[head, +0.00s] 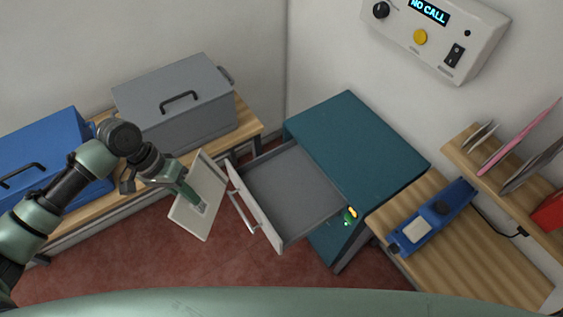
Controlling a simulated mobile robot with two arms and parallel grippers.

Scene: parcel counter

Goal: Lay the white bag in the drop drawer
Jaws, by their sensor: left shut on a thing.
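The white bag (208,180) is a flat, pale panel. My left gripper (192,199) is shut on it and holds it tilted in the air, just left of the open drawer's front. The gripper's fingers and wrist cover part of the bag. The drop drawer (288,185) is pulled out of a teal cabinet (357,135). Its grey inside looks empty, and its pale front with a handle faces the lower left. My right gripper is not in view.
A grey lidded box (178,98) and a blue box (45,150) stand on a wooden bench at left. A blue device (432,217) lies on the wooden counter at right, below a shelf with upright envelopes. A control panel (435,35) on the wall reads "NO CALL".

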